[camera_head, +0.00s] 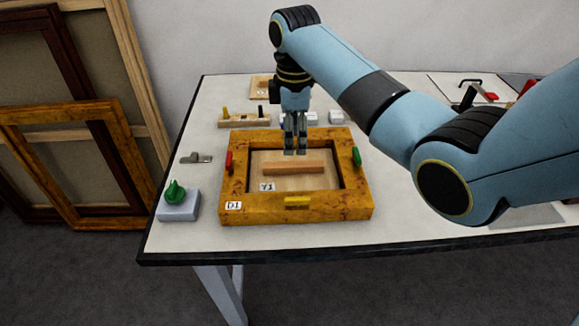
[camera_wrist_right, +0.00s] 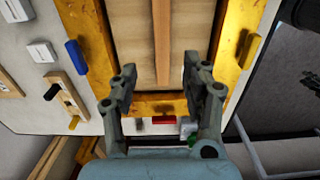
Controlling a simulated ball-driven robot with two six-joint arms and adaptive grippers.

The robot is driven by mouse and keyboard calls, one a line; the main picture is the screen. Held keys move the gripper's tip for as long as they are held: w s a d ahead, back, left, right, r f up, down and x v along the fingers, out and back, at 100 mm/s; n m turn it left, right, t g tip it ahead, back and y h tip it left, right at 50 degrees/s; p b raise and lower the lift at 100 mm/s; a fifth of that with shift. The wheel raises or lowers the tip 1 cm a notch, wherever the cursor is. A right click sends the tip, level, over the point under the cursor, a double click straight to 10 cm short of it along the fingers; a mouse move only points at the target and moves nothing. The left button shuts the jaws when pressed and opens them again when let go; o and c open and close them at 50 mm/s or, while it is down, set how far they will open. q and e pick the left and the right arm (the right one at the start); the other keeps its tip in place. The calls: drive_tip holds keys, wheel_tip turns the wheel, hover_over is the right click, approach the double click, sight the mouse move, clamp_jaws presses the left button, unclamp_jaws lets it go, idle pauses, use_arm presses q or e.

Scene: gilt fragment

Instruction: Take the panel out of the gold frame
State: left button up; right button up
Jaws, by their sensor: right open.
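The gold frame (camera_head: 330,207), labelled D1, lies flat on the table. The pale wood panel (camera_head: 322,183), labelled Y1, sits inside it with a reddish-brown bar (camera_head: 293,168) across its middle. A red tab (camera_head: 229,161), a green tab (camera_head: 356,157) and a yellow tab (camera_head: 297,202) lie along the frame's rails. The blue tab (camera_wrist_right: 76,56) on the far rail shows in the wrist view. My right gripper (camera_head: 295,150) points down above the panel, open and empty. In the wrist view its fingers (camera_wrist_right: 160,82) stand apart, with the bar between them in the picture. My left gripper is not visible.
A grey box with a green knob (camera_head: 175,194) and a metal piece (camera_head: 196,158) stand left of the frame. Behind it are a pegged wooden rack (camera_head: 243,120) and small white blocks (camera_head: 336,117). Tools (camera_head: 480,92) lie at the back right. Large frames lean at left.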

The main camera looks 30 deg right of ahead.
sight(293, 164)
wheel_tip(293, 164, down, 2)
drive_tip(key=shift+f, duration=0.5)
wheel_tip(293, 164, down, 4)
drive_tip(key=shift+s+a+f, duration=0.1)
drive_tip(key=shift+s+f, duration=0.05)
drive_tip(key=shift+f, duration=0.3)
drive_tip(key=c, duration=0.4)
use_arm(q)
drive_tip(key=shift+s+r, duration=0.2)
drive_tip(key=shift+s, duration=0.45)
use_arm(e)
clamp_jaws()
